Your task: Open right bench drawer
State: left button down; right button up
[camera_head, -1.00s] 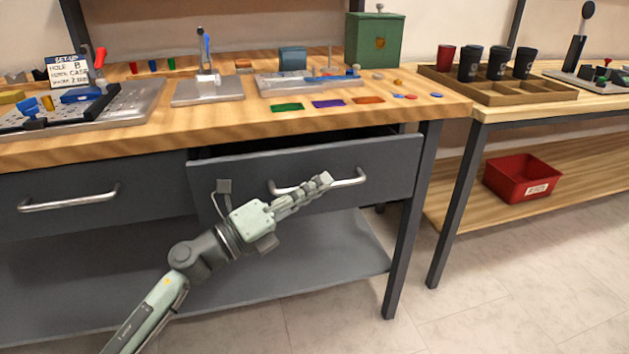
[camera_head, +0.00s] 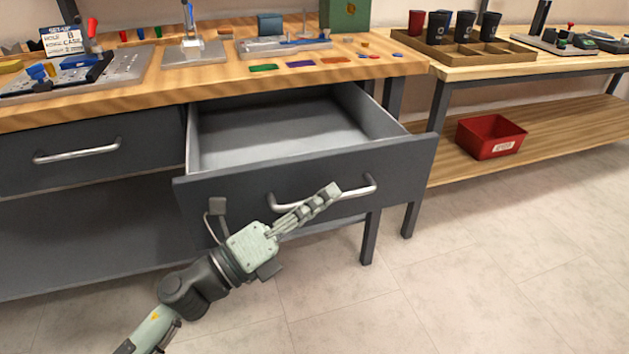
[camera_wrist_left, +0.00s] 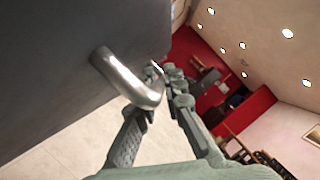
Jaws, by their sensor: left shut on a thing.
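The right bench drawer (camera_head: 400,158) is pulled well out from under the wooden bench top, and its grey inside (camera_head: 280,128) shows empty. Its silver bar handle (camera_head: 357,190) runs along the dark front. My left gripper (camera_head: 325,198) is at the handle, shut on it near the middle. In the left wrist view the handle (camera_wrist_left: 115,72) passes between the fingers (camera_wrist_left: 165,85) of my left gripper, close to the drawer front. My right gripper is not in view.
The left drawer (camera_head: 75,155) is shut. The bench top (camera_head: 130,100) carries a fixture plate, coloured cards and a green box. A second bench at right holds a tray (camera_head: 470,52) with dark cups, and a red bin (camera_head: 490,135) on its lower shelf. The floor in front is clear.

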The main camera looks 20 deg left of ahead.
pick_arm(q)
jog(key=shift+s+d, duration=0.35)
jog(key=shift+s, duration=0.15)
jog(key=c, duration=1.6)
grip_release()
jog(key=v, duration=1.2)
jog(key=shift+f, duration=0.1)
